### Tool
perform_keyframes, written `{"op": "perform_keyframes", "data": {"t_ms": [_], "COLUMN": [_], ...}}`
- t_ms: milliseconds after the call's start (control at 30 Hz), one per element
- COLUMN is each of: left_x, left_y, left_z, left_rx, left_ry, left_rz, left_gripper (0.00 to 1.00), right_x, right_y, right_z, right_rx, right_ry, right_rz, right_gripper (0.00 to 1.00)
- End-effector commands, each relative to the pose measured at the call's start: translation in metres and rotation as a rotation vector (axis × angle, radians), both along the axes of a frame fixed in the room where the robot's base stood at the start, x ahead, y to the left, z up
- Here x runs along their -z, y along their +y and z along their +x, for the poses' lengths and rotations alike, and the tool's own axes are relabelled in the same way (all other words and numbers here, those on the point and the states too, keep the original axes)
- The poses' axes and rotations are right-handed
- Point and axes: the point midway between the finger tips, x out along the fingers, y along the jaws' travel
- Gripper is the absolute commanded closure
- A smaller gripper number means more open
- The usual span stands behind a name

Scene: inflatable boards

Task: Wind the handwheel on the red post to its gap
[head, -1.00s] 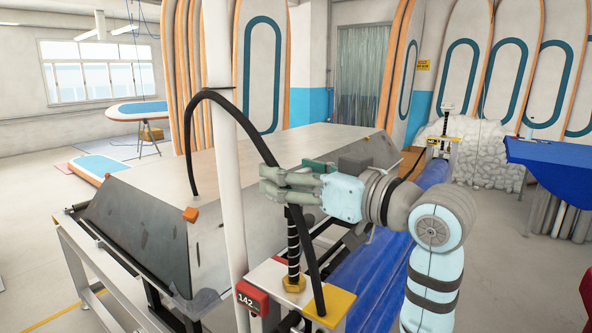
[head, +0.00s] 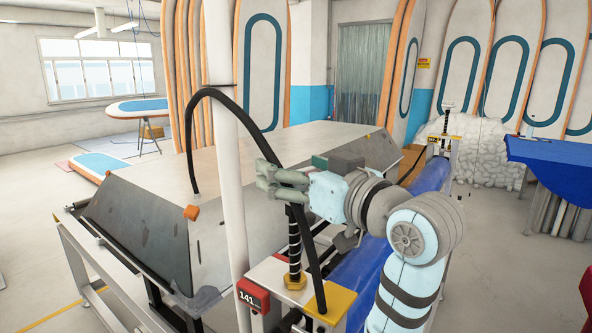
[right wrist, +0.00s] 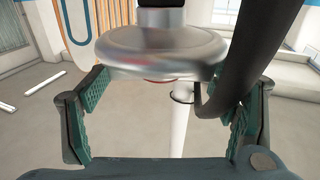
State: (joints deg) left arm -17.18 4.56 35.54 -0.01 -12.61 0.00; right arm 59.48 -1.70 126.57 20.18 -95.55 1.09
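The handwheel (right wrist: 160,50) is a grey disc, motion-blurred, at the top middle of the right wrist view. In the head view my right gripper and its wrist hide it. Below the gripper, a black spindle with pale bands (head: 294,240) stands upright in an orange hex nut (head: 295,283). The red counter box (head: 252,296) beside it reads 141. My right gripper (head: 268,180) is at the spindle's top. Its green-padded fingers are spread wide, one on each side below the wheel's rim. The right pad is apart from it; I cannot tell whether the left one touches. My left gripper is out of view.
A black hose (head: 265,145) arches close beside my right gripper and down to the yellow plate (head: 332,305). A white pole (head: 226,180) stands just left of it. A large grey-topped table (head: 270,150) lies behind. Another post (head: 441,140) stands farther back.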

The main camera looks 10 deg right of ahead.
Motion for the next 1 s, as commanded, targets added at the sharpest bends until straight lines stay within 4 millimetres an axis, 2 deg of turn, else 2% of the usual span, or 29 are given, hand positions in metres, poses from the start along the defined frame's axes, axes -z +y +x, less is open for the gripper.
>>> {"op": "perform_keyframes", "data": {"t_ms": [367,467,700,800,1000], "left_x": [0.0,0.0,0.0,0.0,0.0], "left_y": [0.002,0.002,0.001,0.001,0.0], "left_z": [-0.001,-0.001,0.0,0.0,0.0], "left_rx": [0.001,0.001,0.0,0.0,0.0], "left_ry": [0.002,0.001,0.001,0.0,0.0], "left_rz": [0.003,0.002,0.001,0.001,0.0], "left_gripper": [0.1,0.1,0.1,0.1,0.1], "right_x": [0.001,0.001,0.001,0.002,0.002], "right_y": [0.0,-0.006,-0.025,-0.027,-0.028], "right_z": [-0.002,-0.013,-0.059,-0.067,-0.068], "right_rx": [-0.002,0.0,0.001,0.0,-0.001], "right_ry": [0.004,0.001,0.0,0.003,0.005], "right_rz": [-0.001,-0.001,-0.002,-0.002,0.0], "right_gripper": [0.1,0.1,0.1,0.1,0.1]}}
